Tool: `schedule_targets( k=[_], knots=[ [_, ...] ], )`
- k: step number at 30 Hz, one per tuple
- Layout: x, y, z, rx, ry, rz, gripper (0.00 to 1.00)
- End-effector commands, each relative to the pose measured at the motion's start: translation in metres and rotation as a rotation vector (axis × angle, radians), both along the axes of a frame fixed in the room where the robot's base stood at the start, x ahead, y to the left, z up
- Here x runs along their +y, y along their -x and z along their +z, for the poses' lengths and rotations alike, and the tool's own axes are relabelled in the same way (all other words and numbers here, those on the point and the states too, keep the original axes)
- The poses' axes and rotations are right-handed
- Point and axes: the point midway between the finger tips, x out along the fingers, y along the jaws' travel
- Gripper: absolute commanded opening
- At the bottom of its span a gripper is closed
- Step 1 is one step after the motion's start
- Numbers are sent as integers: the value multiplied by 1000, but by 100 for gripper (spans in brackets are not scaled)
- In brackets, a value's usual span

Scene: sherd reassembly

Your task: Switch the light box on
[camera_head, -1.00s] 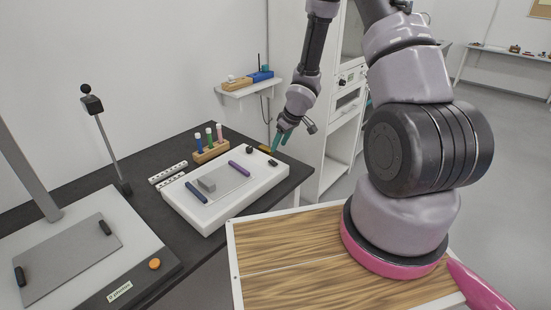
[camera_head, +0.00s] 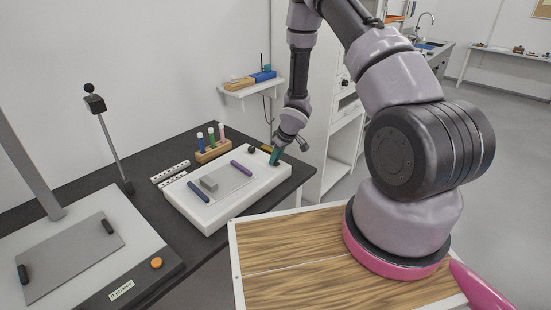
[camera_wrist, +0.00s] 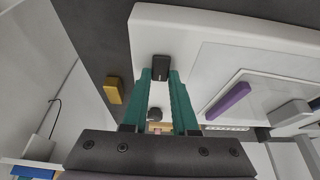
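The white light box (camera_head: 222,211) lies on the dark bench, and its corner fills much of the wrist view (camera_wrist: 205,27). A small black rocker switch (camera_wrist: 161,68) sits on its top near one corner. My gripper (camera_head: 274,159), with teal fingers, points down over that corner. In the wrist view my gripper (camera_wrist: 160,75) is open, with a gap between the fingertips. The switch shows between and just past the tips; I cannot tell whether they touch it. A dark round knob (camera_wrist: 155,115) shows between the fingers. In the head view the fingers hide the switch.
A purple stick (camera_head: 242,168), a blue stick (camera_head: 198,192) and a grey block (camera_head: 209,184) lie on the light box. A rack of capped vials (camera_head: 212,152) stands behind it. A yellow block (camera_wrist: 113,91) lies beside the box. A stand with an orange button (camera_head: 156,263) is at left.

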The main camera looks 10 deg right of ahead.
Motion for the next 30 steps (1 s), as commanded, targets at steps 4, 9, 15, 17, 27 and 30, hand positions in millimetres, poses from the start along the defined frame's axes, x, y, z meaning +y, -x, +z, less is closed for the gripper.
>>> schedule_targets(
  k=[4, 9, 15, 17, 27, 30],
  knots=[
    [0, 0, 0, 0, 0, 0, 0],
    [1, 0, -2, 26, 13, -1, 0],
    [2, -1, -3, 104, 67, -4, 0],
    [3, -3, -3, 125, 85, -3, 0],
    [5, -9, -2, 264, 200, 0, 0],
    [6, -9, -2, 301, 224, -1, 0]
  ],
)
